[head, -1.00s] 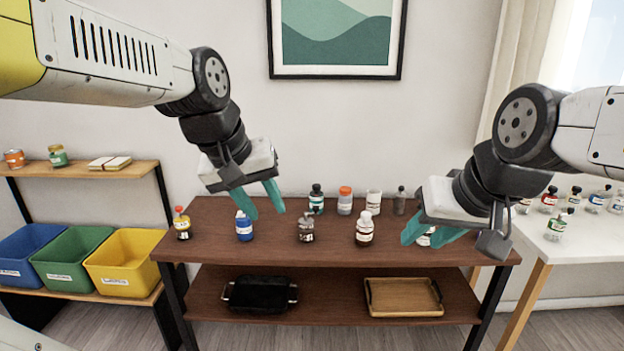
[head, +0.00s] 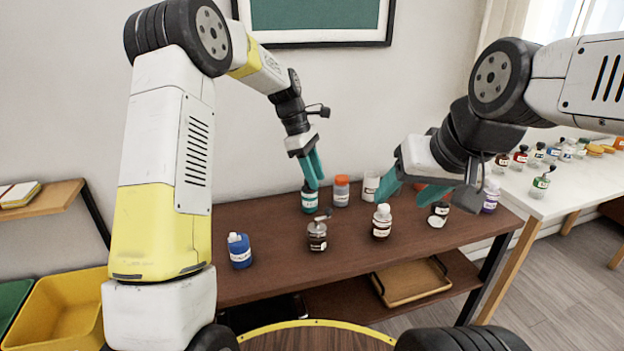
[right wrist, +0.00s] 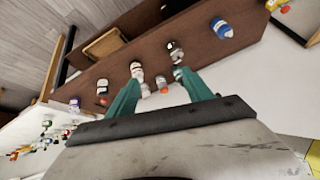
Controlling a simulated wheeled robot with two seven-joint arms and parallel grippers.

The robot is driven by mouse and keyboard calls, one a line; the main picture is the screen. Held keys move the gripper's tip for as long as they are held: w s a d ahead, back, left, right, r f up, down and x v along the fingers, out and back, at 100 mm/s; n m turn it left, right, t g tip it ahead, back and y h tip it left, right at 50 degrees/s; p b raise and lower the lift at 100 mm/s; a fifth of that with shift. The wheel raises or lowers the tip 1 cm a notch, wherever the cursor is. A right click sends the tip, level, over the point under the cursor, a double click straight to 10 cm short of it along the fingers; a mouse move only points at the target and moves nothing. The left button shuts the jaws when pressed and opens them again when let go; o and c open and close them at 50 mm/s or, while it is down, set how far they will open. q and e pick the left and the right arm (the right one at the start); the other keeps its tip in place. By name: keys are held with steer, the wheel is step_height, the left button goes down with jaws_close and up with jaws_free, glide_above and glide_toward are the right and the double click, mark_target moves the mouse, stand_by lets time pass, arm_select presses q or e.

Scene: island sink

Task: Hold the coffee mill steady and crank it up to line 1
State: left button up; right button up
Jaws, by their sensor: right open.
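A small brown jar-like body with a label and a grey crank-like top, which looks like the coffee mill (head: 317,236), stands upright on the brown table. It appears as a dark shape in the right wrist view (right wrist: 175,51). My left gripper (head: 316,182) points down behind it, with its fingertips overlapping the top of a teal jar (head: 309,200). I cannot tell whether they touch it or how far apart the fingers are. My right gripper (head: 411,190) is open and empty above the right part of the table, apart from the mill; its spread fingers show in the right wrist view (right wrist: 160,90).
A blue bottle (head: 239,251) stands left of the mill and a white-capped bottle (head: 381,222) right of it. An orange-lidded jar (head: 341,190) and a white cup (head: 370,188) stand behind. A wooden tray (head: 412,281) lies on the lower shelf. The table's front strip is clear.

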steer(key=shift+o, duration=1.2)
steer(key=w+f+n+t, duration=0.1)
steer(key=w+f, duration=0.4)
steer(key=w, duration=0.7)
steer(key=shift+a+t, duration=0.15)
steer(key=shift+t, duration=0.15)
steer(key=n+t+y, duration=0.3)
steer(key=n, duration=0.1)
glide_above(322, 239)
steer(key=d, duration=0.4)
step_height(322, 239, down, 17)
steer(key=shift+t+y, duration=0.5)
steer(key=shift+y, duration=0.1)
steer(key=a+f, duration=0.1)
steer(key=f, duration=0.1)
steer(key=s+a+f, duration=0.1)
steer(key=f, duration=0.2)
steer(key=a+f, duration=0.1)
steer(key=f, duration=0.2)
steer(key=shift+s+a, duration=0.1)
steer(key=shift+s, duration=0.05)
steer(key=shift+s+a+f, duration=0.1)
steer(key=shift+f, duration=0.45)
steer(key=shift+x, duration=3.85)
steer(key=c, duration=1.6)
steer(key=shift+o, duration=0.2)
